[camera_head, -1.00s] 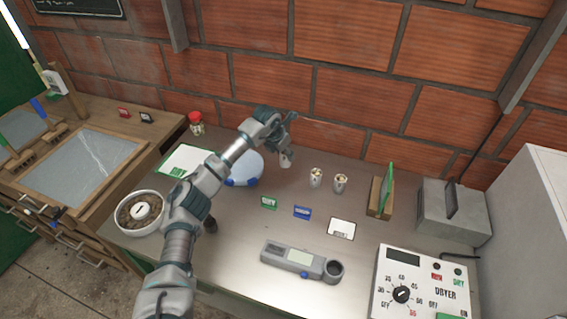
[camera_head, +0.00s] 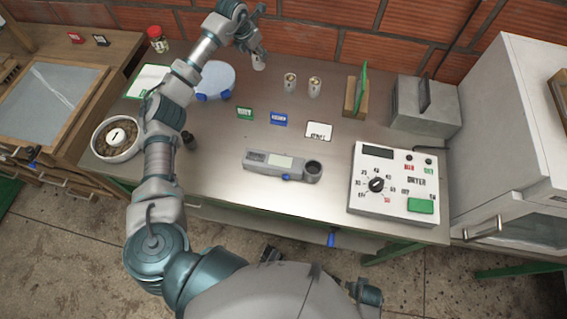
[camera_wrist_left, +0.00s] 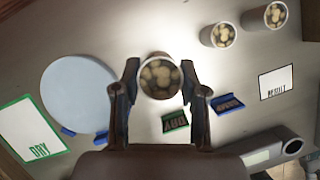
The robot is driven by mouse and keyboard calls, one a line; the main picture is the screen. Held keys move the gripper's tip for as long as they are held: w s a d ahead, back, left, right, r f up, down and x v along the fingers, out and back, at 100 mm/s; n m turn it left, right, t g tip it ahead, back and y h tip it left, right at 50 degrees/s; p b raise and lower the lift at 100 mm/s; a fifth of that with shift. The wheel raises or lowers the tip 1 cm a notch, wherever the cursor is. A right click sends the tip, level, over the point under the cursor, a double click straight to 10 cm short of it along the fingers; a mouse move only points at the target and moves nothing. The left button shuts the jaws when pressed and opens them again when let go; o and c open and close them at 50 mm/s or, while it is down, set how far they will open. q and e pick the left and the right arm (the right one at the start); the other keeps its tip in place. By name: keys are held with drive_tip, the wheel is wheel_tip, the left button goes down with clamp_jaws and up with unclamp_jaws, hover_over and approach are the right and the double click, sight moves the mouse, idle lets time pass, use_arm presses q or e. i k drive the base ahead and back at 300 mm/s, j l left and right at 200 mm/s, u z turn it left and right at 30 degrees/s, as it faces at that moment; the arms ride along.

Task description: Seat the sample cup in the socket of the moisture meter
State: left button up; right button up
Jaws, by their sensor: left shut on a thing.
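My left gripper (camera_head: 257,54) is shut on a sample cup (camera_head: 259,64), holding it over the back of the steel table. In the left wrist view the cup (camera_wrist_left: 159,78) sits upright between the fingers (camera_wrist_left: 158,88), full of pale beans. The moisture meter (camera_head: 262,161) is a grey, flat device at the table's front middle, with a display and a blue button. Its round dark socket (camera_head: 313,167) is at the right end and looks empty. The cup is well behind and left of the socket.
Two more filled cups (camera_head: 290,84) (camera_head: 315,86) stand right of the held one. Green (camera_head: 244,113), blue (camera_head: 279,118) and white (camera_head: 319,130) cards lie between cups and meter. A dryer control box (camera_head: 392,185) stands right; a round pale-blue scale (camera_head: 214,78) is left.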

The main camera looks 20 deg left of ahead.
sight(313, 172)
drive_tip(key=k, duration=1)
